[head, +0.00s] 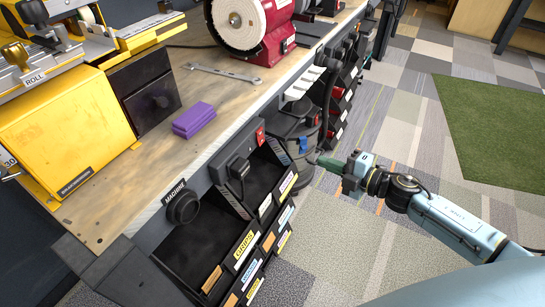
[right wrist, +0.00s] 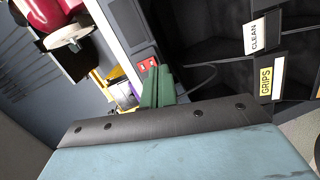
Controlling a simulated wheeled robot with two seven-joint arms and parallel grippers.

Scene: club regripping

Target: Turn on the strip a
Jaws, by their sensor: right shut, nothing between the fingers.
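A dark strip runs along the bench's front edge. Its red switch (head: 260,136) sits near a black plug (head: 239,168). The red switch also shows in the right wrist view (right wrist: 147,65), beside my fingertips in the picture. Whether it is on or off, I cannot tell. My right gripper (head: 322,161) has green fingers, which are shut and empty. In the head view it is to the right of the switch and visibly apart from it, in front of the bench. The fingers also show in the right wrist view (right wrist: 158,84), pointing toward the bench edge. My left gripper is not in view.
Labelled black bins (head: 230,245) hang below the bench edge. A dark canister (head: 295,130) stands behind my right fingers. On the bench are a red grinder (head: 272,30), a wrench (head: 222,73), a purple block (head: 194,120) and a yellow machine (head: 70,120). Carpet at right is clear.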

